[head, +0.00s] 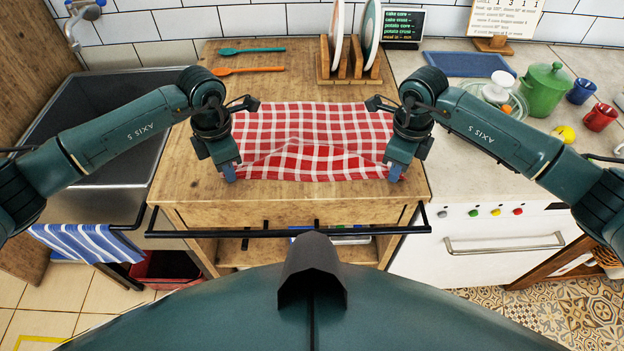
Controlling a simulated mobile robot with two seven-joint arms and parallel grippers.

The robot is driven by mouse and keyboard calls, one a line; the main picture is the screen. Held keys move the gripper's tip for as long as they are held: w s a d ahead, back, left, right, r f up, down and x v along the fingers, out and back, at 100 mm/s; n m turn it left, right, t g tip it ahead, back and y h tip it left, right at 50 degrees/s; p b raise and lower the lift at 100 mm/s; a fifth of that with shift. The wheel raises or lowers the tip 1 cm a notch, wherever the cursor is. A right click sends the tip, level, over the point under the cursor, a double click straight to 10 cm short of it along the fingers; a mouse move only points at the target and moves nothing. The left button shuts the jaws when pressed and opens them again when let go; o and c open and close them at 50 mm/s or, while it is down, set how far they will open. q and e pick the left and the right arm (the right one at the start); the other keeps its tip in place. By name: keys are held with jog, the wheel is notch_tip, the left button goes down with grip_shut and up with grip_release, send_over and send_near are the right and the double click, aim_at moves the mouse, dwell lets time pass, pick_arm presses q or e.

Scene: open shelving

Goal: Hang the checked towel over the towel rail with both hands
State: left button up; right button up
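The red and white checked towel (312,128) lies on the wooden counter, with its near edge raised in a fold between my grippers. The black towel rail (270,233) runs along the front of the counter, below and nearer than the towel; nothing hangs on it. My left gripper (230,174) points down at the towel's near left corner. My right gripper (394,174) points down at the near right corner. Both touch or nearly touch the cloth. The fingers are small and seen from above, so whether they are closed on it is unclear.
A sink (95,130) is at left, with a blue striped cloth (88,245) below its front edge. A plate rack (348,68) stands behind the towel, near two spoons. A green pot (543,90) stands at right. The counter strip before the towel is clear.

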pick_arm(q)
jog(key=shift+a+f, duration=0.1)
grip_shut()
pick_arm(e)
jog(key=shift+d+f, duration=0.1)
jog(key=shift+f, duration=0.05)
grip_shut()
